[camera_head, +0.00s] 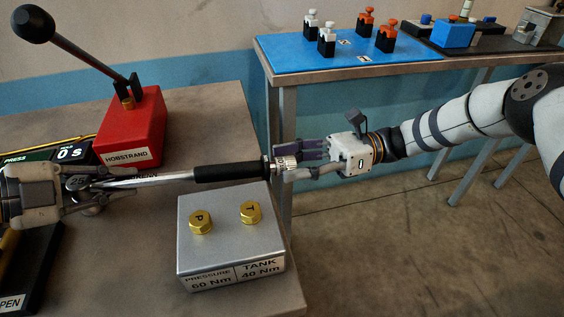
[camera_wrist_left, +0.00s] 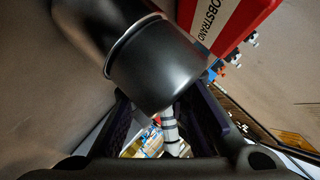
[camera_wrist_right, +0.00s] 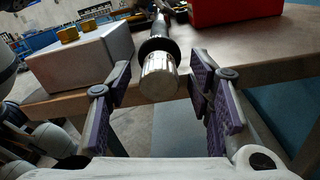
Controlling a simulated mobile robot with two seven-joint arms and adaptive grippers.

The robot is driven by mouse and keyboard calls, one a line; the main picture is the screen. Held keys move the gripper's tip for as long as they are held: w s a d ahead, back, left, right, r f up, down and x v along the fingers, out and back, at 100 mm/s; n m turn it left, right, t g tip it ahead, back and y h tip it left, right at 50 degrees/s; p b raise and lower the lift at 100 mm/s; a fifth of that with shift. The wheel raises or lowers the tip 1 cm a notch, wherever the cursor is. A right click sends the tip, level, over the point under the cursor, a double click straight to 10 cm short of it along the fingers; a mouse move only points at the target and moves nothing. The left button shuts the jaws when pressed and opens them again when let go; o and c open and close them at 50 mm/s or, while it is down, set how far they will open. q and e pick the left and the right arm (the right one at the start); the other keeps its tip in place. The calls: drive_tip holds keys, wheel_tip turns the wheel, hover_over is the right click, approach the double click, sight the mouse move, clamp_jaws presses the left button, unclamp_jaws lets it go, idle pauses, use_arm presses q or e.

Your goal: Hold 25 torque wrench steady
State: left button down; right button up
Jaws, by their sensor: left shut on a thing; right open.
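The torque wrench (camera_head: 228,173) lies roughly level across the head view, with a bright shaft, black grip and silver knurled end. My right gripper (camera_head: 284,161) is open at the grip's far end. In the right wrist view the silver end (camera_wrist_right: 158,77) sits between the spread fingers, with gaps on both sides.
A grey block (camera_head: 232,240) with gold caps marked P and T, reading pressure 60 Nm and tank 40 Nm, stands below the wrench. A red block (camera_head: 132,122) with a black-knobbed lever stands behind. A blue-topped bench (camera_head: 290,55) with small switches is beyond. The table edge lies near my right gripper.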

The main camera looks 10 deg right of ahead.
drive_tip(key=shift+a, duration=0.3)
drive_tip(key=shift+c, duration=0.4)
clamp_jaws()
drive_tip(key=n, duration=0.5)
drive_tip(key=shift+d+n+t, duration=0.1)
drive_tip(key=shift+n+t, duration=0.2)
drive_tip(key=shift+t, duration=0.1)
drive_tip(key=n, duration=0.4)
drive_tip(key=shift+n+t, duration=0.4)
